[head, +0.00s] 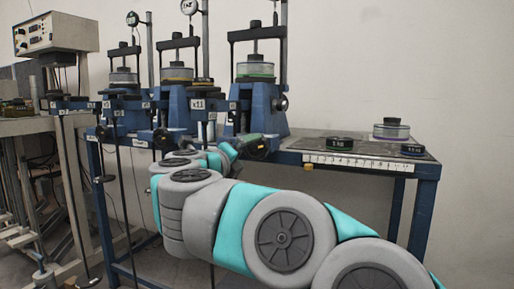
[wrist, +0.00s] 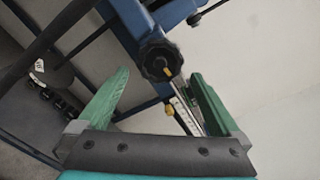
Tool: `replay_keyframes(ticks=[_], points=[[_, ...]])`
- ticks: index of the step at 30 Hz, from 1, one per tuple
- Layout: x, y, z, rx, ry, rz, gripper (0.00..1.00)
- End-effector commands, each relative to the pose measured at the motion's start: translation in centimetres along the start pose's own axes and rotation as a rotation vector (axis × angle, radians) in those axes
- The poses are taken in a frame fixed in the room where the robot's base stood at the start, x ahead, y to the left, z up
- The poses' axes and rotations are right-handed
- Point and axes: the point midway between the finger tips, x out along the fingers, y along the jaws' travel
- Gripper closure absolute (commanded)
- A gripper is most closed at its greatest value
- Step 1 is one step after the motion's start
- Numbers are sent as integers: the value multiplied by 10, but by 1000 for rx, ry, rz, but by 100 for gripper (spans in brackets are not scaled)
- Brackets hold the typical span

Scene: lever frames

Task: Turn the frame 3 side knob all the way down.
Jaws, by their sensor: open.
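Three blue lever frames stand in a row on the bench, and the right-most frame (head: 258,95) is the nearest to my arm. A black side knob (head: 281,102) sits on its right side. In the wrist view a black lobed knob (wrist: 160,62) with a yellow mark shows on a blue frame part, ahead of my fingers and roughly in line with the gap between them. My gripper (wrist: 160,78) has two green fingers spread apart and holds nothing. In the head view my gripper (head: 248,146) is low in front of the right-most frame, partly hidden by my arm. I cannot read a frame number.
The bench top (head: 340,144) at right carries a ruler strip, two dark weights (head: 339,144) and a clear stacked cell (head: 391,129). Dial gauges rise above the left frames. A grey control box (head: 55,35) stands at far left. The wall at right is bare.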

Motion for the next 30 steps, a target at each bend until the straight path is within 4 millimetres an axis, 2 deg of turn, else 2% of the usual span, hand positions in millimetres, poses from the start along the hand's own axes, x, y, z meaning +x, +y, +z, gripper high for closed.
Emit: replay_keyframes(ticks=[9, 18, 30], points=[[42, -1, 0, -2, 2, -2, 0], [70, 1, 0, -4, -1, 0, 1], [68, 1, 0, -3, -1, 1, 46]])
